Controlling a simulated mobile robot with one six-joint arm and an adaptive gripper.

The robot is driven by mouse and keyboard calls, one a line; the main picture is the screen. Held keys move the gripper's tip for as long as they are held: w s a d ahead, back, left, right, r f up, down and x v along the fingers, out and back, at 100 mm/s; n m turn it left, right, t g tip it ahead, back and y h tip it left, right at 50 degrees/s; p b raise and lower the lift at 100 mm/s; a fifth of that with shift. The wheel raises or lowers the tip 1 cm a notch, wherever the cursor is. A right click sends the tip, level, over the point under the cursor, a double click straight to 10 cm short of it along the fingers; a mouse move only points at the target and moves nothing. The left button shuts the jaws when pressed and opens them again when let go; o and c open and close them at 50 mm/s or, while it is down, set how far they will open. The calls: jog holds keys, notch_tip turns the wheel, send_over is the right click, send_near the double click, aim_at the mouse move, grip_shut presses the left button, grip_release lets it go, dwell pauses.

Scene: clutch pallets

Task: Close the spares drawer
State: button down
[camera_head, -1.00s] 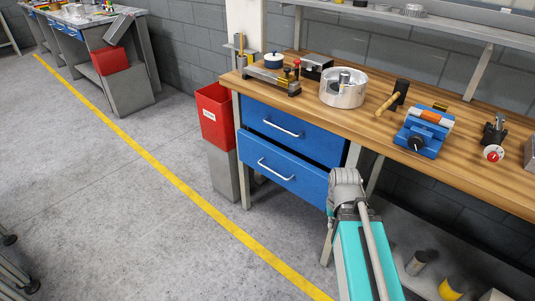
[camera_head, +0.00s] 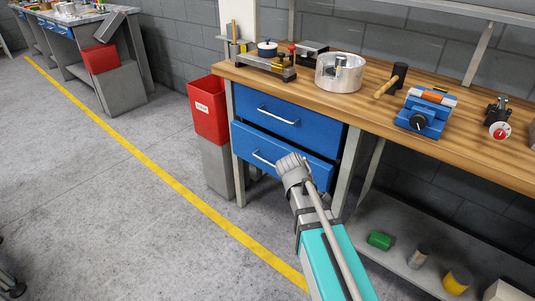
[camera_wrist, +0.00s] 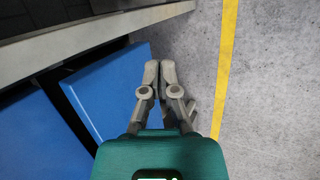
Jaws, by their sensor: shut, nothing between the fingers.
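Two blue drawers hang under the wooden bench in the head view. The upper drawer (camera_head: 300,125) looks nearly flush. The lower drawer (camera_head: 248,140) appears to stand out a little, with a dark gap above and at its right side. No label shows which is the spares drawer. My arm's grey end covers the right part of the lower front and part of its handle (camera_head: 263,159). In the wrist view my gripper (camera_wrist: 160,70) is shut and empty, just right of a blue drawer panel (camera_wrist: 105,85). I cannot tell whether it touches.
A red bin (camera_head: 208,118) on a grey stand is left of the drawers. The bench top (camera_head: 390,130) holds a metal drum, mallet and blue vise. A low shelf (camera_head: 385,215) with small parts is to the right. Floor with a yellow line (camera_head: 170,180) is clear in front.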

jog(key=w+a+f+n+t+h+b, duration=0.2)
jog(key=w+a+n+t+h+b, duration=0.1)
jog(key=w+a+n+b, duration=0.3)
jog(key=n+t+h+b, duration=0.2)
jog(key=n+t+b, duration=0.6)
jog(key=n, duration=0.6)
send_near(268, 142)
jog(key=p+v, duration=0.1)
jog(key=v, duration=0.5)
jog(key=shift+s+f+t, duration=0.35)
jog(key=shift+t, duration=0.05)
jog(key=shift+d, duration=0.1)
jog(key=x, duration=1.4)
